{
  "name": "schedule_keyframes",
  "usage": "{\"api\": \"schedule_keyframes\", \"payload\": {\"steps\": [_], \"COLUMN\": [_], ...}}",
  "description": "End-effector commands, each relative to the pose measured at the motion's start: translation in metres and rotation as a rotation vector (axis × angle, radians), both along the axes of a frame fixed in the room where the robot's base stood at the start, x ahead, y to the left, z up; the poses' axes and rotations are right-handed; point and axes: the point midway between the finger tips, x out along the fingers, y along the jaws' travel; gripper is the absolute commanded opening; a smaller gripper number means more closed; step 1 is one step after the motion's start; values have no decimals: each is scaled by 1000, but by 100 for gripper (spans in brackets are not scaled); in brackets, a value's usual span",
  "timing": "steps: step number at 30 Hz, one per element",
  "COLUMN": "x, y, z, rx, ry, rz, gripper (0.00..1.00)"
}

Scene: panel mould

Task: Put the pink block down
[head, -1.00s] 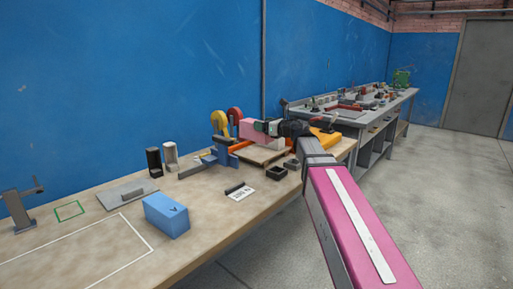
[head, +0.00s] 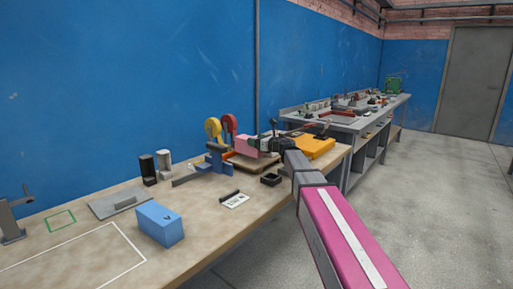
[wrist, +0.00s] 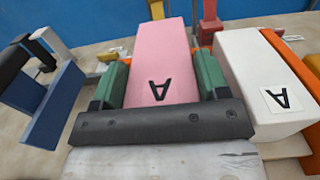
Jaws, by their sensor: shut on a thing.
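The pink block (head: 246,146) is at the far end of the bench, above a brown board (head: 238,162). In the wrist view the pink block (wrist: 167,65) bears a black letter A. My gripper (head: 270,143) is shut on it, with a green finger pad at each side of the block in the wrist view (wrist: 165,85). I cannot tell whether the block's underside touches the board, because it is hidden.
A white block (wrist: 250,80) marked A is close right of my gripper. A blue bracket (head: 214,160) is on the left. Red (head: 229,125) and yellow (head: 212,128) round-topped things rise behind. A blue box (head: 160,224) is on the near bench.

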Motion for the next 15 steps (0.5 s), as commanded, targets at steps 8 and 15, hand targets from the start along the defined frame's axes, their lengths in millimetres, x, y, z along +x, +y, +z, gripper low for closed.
{"api": "schedule_keyframes", "payload": {"steps": [8,15], "x": [0,0], "y": [0,0], "z": [-29,-29], "rx": [2,2], "ry": [1,1], "rz": [0,0], "gripper": [17,17]}}
